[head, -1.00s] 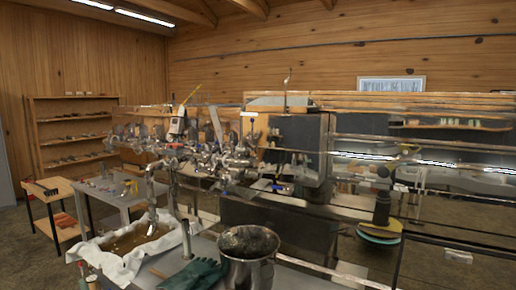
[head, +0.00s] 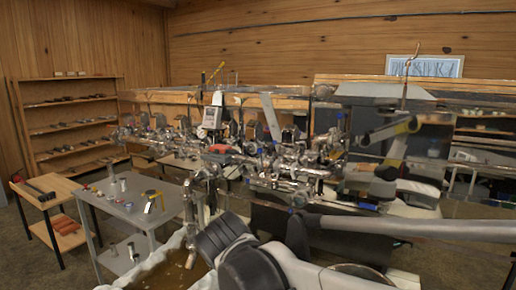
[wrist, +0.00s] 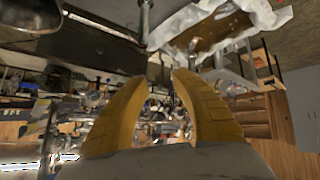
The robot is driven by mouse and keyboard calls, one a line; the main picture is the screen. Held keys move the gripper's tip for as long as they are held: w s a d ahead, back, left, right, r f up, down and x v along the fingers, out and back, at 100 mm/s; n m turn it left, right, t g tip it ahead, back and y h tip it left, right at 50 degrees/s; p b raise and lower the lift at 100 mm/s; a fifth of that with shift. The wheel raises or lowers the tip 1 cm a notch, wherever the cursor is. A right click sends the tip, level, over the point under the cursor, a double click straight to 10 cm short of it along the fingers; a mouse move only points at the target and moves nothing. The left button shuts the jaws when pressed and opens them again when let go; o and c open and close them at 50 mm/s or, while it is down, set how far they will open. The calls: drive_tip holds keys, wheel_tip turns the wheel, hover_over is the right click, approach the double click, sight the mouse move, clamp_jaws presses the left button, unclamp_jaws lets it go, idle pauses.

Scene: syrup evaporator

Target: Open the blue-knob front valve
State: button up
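The cluster of metal pipes and valves (head: 250,155) runs across the middle of the head view along the front of the evaporator. A small blue spot (head: 368,206) shows low on its right side, but it is too small to identify surely as the valve's blue knob. My gripper's two yellow fingers are apart with nothing between them in the wrist view (wrist: 160,80). Contact with any valve cannot be seen.
A grey table (head: 128,206) with small items stands at left, beside a wooden table (head: 45,187). A pan of brown liquid (head: 160,265) is in front, partly hidden by my arm. A wall shelf (head: 75,125) stands behind. Floor shows at far left.

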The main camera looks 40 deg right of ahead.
drive_tip(key=w+d+r+m+h+p, duration=0.2)
drive_tip(key=w+d+r+h, duration=0.15)
drive_tip(key=w+d, duration=0.35)
drive_tip(key=w+d+r+m+h+p, duration=0.2)
drive_tip(key=w+d+r, duration=0.3)
drive_tip(key=w+d, duration=0.3)
drive_tip(key=m+t+h+p, duration=0.2)
drive_tip(key=h+p, duration=0.2)
approach(261, 157)
drive_tip(key=b+x, duration=0.1)
drive_tip(key=x, duration=0.9)
drive_tip(key=shift+w+d, duration=0.15)
drive_tip(key=shift+w, duration=0.05)
clamp_jaws()
